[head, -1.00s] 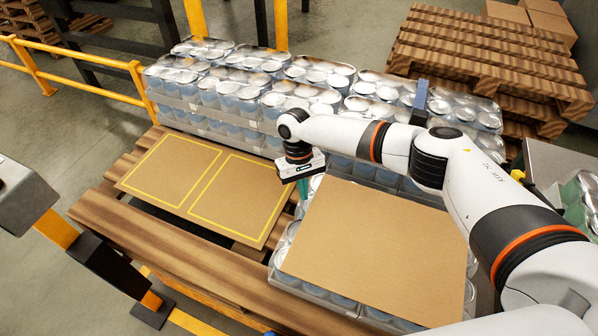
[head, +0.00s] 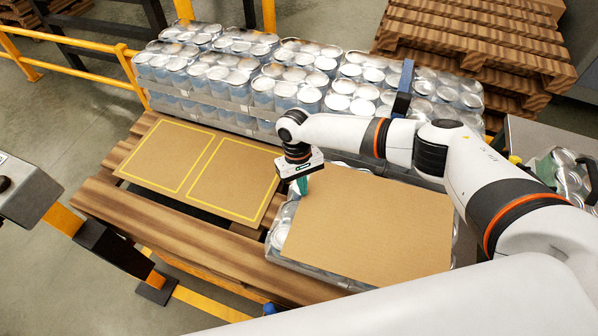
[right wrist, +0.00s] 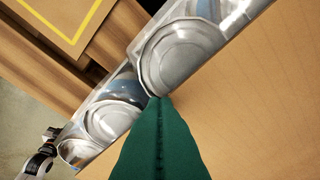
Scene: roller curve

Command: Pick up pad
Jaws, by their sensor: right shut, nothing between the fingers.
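A plain brown cardboard pad (head: 370,225) lies flat on a pack of shiny cans (head: 279,235) at the front right of the pallet. The pad also fills the right of the right wrist view (right wrist: 245,120). My right gripper (head: 301,187) points down at the pad's far left corner, beside its edge. Its green fingers (right wrist: 160,100) are together with nothing between them, the tips overlapping the pad's edge and a can lid in the right wrist view. Whether they touch the pad I cannot tell.
A brown sheet with two yellow outlines (head: 165,158) lies on the wooden pallet (head: 150,222) at left. Stacked can packs (head: 225,75) stand behind. Wooden pallets (head: 470,45) are stacked at back right; a yellow rail (head: 75,48) runs at back left.

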